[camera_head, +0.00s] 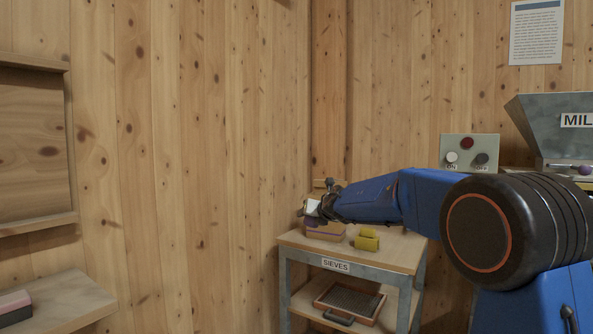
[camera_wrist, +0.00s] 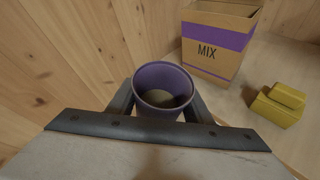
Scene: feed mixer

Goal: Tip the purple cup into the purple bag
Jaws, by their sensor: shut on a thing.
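The purple cup (camera_wrist: 148,76) is between the two fingers of my gripper (camera_wrist: 160,95) in the wrist view. My gripper is shut on it. I look into its open mouth, and a dull grey-brown patch shows low inside; I cannot tell what it is. The purple bag (camera_wrist: 207,63) is a tan paper bag with purple bands and the word MIX. It stands upright, open at the top, to the right of the cup and apart from it in that view. In the head view my gripper (camera_head: 314,208) is above the bag (camera_head: 325,233), partly covering it.
A yellow object (camera_wrist: 278,104) lies on the trolley top right of the bag; it also shows in the head view (camera_head: 367,240). The trolley (camera_head: 390,258) is labelled SIEVES, with a sieve (camera_head: 349,300) on its lower shelf. A wooden wall stands close behind.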

